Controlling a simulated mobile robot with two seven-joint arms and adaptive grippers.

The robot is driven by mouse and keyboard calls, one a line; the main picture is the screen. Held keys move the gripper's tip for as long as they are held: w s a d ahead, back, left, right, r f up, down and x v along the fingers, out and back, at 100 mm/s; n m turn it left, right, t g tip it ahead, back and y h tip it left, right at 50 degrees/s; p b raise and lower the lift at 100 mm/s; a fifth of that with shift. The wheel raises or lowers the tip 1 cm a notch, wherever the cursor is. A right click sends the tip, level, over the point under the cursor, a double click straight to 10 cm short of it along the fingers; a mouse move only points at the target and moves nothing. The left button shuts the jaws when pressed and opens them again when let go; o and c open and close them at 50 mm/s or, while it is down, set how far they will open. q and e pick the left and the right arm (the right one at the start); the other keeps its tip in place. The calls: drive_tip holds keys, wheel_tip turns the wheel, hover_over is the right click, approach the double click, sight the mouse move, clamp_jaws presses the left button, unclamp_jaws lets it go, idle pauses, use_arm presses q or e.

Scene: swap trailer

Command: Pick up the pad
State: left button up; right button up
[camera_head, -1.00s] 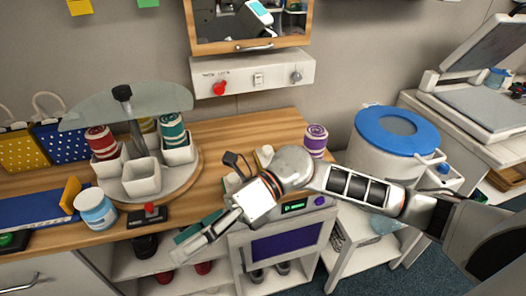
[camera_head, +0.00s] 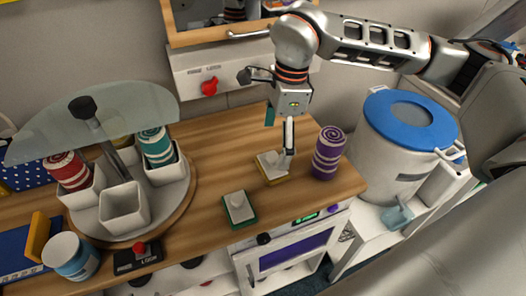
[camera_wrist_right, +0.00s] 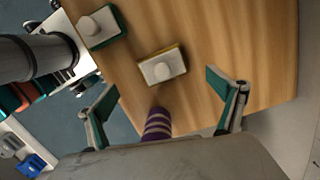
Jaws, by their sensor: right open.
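One pad has a yellow edge (camera_head: 272,168) and the other has a green edge (camera_head: 240,208). In the right wrist view, the yellow-edged pad (camera_wrist_right: 162,66) is between and ahead of the fingers, and the green-edged pad (camera_wrist_right: 101,26) is at the upper left. My right gripper (camera_head: 279,138) is open and empty, pointing down above the yellow-edged pad. One finger overlaps that pad in the head view; contact cannot be told. My left gripper is not in view.
A purple striped roll (camera_head: 328,153) stands just right of the yellow-edged pad. A carousel (camera_head: 166,211) with white cups and a glass top is at the left. A blue-lidded bin (camera_head: 398,150) stands beyond the counter's right end. A cabinet hangs behind.

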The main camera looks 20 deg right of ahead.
sight(274, 155)
drive_tip(key=shift+w+d+f, duration=0.2)
drive_tip(key=shift+w+f, duration=0.05)
drive_tip(key=shift+w, duration=0.05)
drive_tip(key=shift+f, duration=0.4)
drive_tip(key=shift+s+a+f, duration=0.1)
drive_tip(key=shift+s+f, duration=0.05)
drive_tip(key=shift+f, duration=0.45)
drive_tip(key=shift+s+a+f, duration=0.1)
drive_tip(key=shift+f, duration=0.5)
wheel_tip(274, 155, down, 3)
drive_tip(key=shift+w+a+r, duration=0.1)
drive_tip(key=shift+a+r, duration=0.05)
drive_tip(key=shift+r, duration=0.05)
drive_tip(key=shift+f, duration=0.6)
drive_tip(key=shift+w, duration=0.1)
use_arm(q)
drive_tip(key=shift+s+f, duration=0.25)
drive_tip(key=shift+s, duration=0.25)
use_arm(e)
drive_tip(key=shift+a, duration=0.1)
drive_tip(key=c, duration=1.2)
